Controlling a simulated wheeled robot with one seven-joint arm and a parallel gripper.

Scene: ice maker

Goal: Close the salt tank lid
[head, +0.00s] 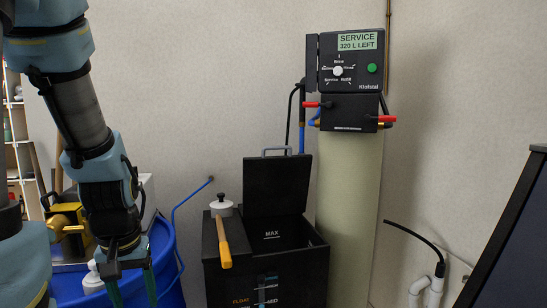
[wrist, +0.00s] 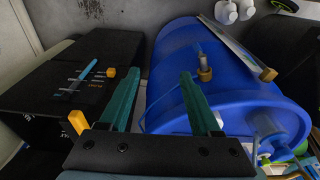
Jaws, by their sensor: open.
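The black salt tank (head: 268,275) stands at the bottom centre of the head view. Its lid (head: 277,187) is raised nearly upright at the back of the opening, with a grey handle (head: 277,150) on its top edge. The dark inside, with a MAX mark, is visible. My gripper (head: 132,293) hangs at the lower left, left of the tank and apart from it, in front of a blue barrel. In the wrist view its two green fingers (wrist: 156,76) are spread with nothing between them. A black box with coloured marks, apparently the tank (wrist: 85,80), lies left of the fingers there.
The blue barrel (head: 170,260) stands left of the tank; it also fills the right of the wrist view (wrist: 235,95). A white cap with a black knob (head: 221,208) and an orange handle (head: 223,243) sit at the tank's left top. A beige cylinder (head: 347,215) stands behind right.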

